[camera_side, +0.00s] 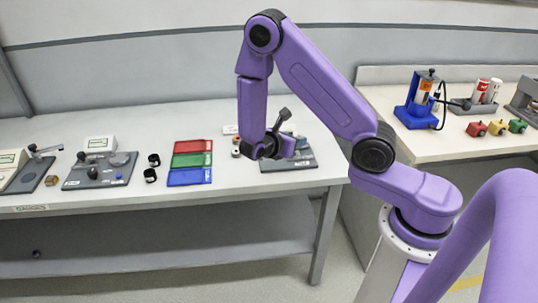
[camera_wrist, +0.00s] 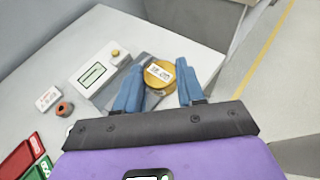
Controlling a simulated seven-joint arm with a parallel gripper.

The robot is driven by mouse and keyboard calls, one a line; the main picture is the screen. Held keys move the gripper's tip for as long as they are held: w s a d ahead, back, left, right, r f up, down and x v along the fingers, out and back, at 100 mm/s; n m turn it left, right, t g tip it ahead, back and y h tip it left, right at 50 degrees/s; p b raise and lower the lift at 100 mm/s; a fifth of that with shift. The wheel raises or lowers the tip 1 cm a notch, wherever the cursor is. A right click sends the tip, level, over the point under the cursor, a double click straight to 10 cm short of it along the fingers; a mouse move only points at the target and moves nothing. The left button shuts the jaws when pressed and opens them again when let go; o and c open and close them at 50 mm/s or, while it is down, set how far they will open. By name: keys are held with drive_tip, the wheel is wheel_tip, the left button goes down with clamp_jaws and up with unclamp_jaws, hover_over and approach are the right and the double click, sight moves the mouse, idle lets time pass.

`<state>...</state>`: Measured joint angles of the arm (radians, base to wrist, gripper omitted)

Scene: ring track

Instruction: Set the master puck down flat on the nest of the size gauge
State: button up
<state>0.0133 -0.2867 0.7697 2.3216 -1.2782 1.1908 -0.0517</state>
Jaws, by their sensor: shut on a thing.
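The master puck appears as a brass-coloured disc with a white label (camera_wrist: 156,71) in the wrist view, between the two blue fingertips of my gripper (camera_wrist: 160,84). My gripper is shut on it. The size gauge shows in the wrist view as a white readout box (camera_wrist: 98,71) beside a dark grey base, partly hidden by the fingers and puck. In the side view my gripper (camera_side: 268,151) is over the grey gauge base (camera_side: 299,160) at the bench's right end. The nest is hidden, and I cannot tell the gap under the puck.
Red (camera_side: 193,146), green (camera_side: 190,160) and blue (camera_side: 189,177) trays lie left of my gripper. A white block (camera_wrist: 48,98) and a reddish ring (camera_wrist: 65,109) sit near the gauge. Other gauges (camera_side: 100,170) stand further left. The bench edge is close to the right.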

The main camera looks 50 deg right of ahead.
drive_tip(key=w+d+f, duration=0.2)
drive_tip(key=w+f, duration=0.2)
drive_tip(key=w, duration=0.4)
hover_over(268, 159)
drive_tip(key=f, duration=0.4)
drive_tip(key=shift+s+f, duration=0.1)
drive_tip(key=shift+s, duration=0.25)
drive_tip(key=shift+w+f, duration=0.45)
drive_tip(key=shift+f, duration=1.65)
drive_tip(key=shift+f, duration=0.1)
drive_tip(key=o, duration=1.2)
drive_tip(key=shift+c, duration=0.2)
